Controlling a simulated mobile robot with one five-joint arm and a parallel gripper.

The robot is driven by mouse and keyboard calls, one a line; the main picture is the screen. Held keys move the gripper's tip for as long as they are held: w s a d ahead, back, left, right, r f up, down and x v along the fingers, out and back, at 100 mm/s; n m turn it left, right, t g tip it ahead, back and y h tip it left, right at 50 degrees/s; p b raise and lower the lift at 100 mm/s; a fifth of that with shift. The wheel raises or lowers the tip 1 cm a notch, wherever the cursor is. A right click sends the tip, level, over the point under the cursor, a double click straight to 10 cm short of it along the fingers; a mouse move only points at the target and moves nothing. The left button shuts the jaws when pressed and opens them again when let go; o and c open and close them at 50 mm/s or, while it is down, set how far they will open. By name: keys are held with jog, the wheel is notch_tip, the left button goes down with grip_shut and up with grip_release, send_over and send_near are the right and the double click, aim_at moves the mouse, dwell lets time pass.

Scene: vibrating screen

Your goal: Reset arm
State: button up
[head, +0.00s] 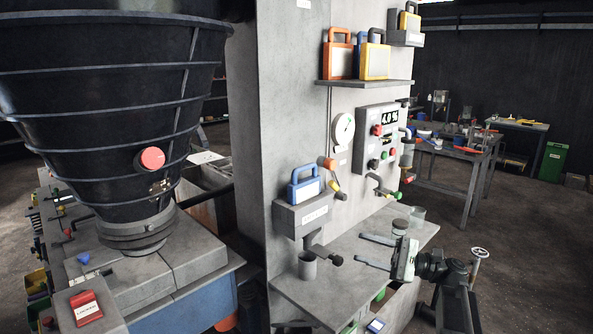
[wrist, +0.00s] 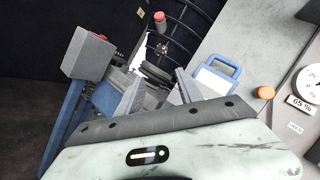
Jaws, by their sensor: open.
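My gripper (head: 360,250) is at the right of the head view, in front of the grey wall panel and over or near the grey shelf. Its two fingers point left and are apart, with nothing between them. In the wrist view the pale gripper body fills the bottom, and the two grey fingers (wrist: 157,90) stand apart and empty. My arm comes in from the lower right of the head view.
A blue-handled case (head: 305,187) sits in a wall holder left of my gripper. A control box (head: 378,137) is above. A large black hopper (head: 110,100) stands left.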

jog(key=s+a+f+n+g+h, duration=0.1)
jog(key=s+a+f+g+h, duration=0.1)
jog(key=a+f, duration=0.4)
jog(key=s+a+f+n+g+h, duration=0.1)
jog(key=s+a+f+h, duration=0.2)
jog(key=a, duration=0.5)
jog(key=s+a+f+n+g+h, duration=0.1)
jog(key=s+a+f+h, duration=0.15)
jog(key=f, duration=0.35)
jog(key=s+a+f+n+h, duration=0.1)
jog(key=f+h, duration=0.2)
jog(key=f, duration=0.3)
jog(key=s+d+f+n+h, duration=0.1)
jog(key=d+f+n+h, duration=0.2)
jog(key=d, duration=0.5)
jog(key=d+f+n+h, duration=0.3)
jog(key=d+f+h, duration=0.3)
jog(key=d+h, duration=0.1)
jog(key=shift+s+d+n+t, duration=0.35)
jog(key=shift+d+n+t, duration=0.05)
jog(key=shift+d, duration=0.05)
